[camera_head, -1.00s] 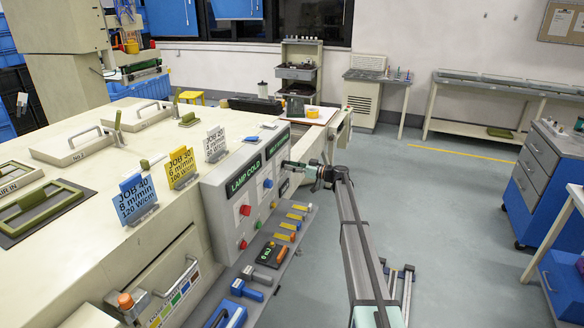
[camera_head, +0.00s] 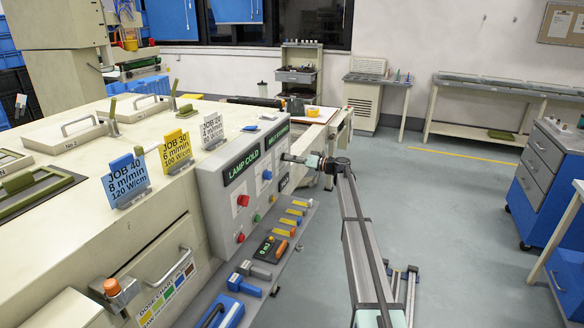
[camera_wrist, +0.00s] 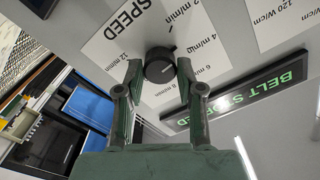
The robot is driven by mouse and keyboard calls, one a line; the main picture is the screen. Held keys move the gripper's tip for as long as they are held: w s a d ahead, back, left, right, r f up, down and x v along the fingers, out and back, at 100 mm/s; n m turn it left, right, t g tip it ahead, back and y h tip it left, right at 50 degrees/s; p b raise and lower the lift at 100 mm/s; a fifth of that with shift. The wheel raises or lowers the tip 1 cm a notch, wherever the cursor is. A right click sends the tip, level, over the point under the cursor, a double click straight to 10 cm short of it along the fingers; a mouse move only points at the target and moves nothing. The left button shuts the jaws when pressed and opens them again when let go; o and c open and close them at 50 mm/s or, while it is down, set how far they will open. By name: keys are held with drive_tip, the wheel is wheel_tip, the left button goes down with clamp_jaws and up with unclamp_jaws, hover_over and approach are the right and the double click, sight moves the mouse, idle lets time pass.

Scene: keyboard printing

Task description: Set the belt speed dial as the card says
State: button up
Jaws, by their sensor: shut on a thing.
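A black dial (camera_wrist: 160,66) sits on a white scale plate (camera_wrist: 112,48) marked SPEED, with 2, 4, 6 and 12 m/min readable. My gripper (camera_wrist: 157,72) has a finger on each side of the dial and is shut on it. The fingers cover part of the scale, and I cannot tell surely where the pointer stands. In the head view my gripper (camera_head: 290,158) is at the panel, hiding the dial. Three cards stand on the machine: blue JOB 40, 8 m/min (camera_head: 125,180); yellow JOB 30, 6 m/min (camera_head: 175,151); white JOB 20, 4 m/min (camera_head: 212,130).
The control panel (camera_head: 215,200) has a LAMP COLD display and a green-lettered belt display (camera_wrist: 245,96), partly hidden. Below are red and blue knobs and a ledge with several coloured levers (camera_head: 290,222). The floor (camera_head: 440,200) right of my arm is clear.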

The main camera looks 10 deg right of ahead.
drive_tip(key=shift+r+m+b, duration=0.15)
drive_tip(key=shift+m+b, duration=1.15)
drive_tip(key=shift+m, duration=5.7)
drive_tip(key=o, duration=1.2)
drive_tip(key=shift+w+a, duration=0.1)
drive_tip(key=shift+c, duration=0.2)
drive_tip(key=v, duration=1.2)
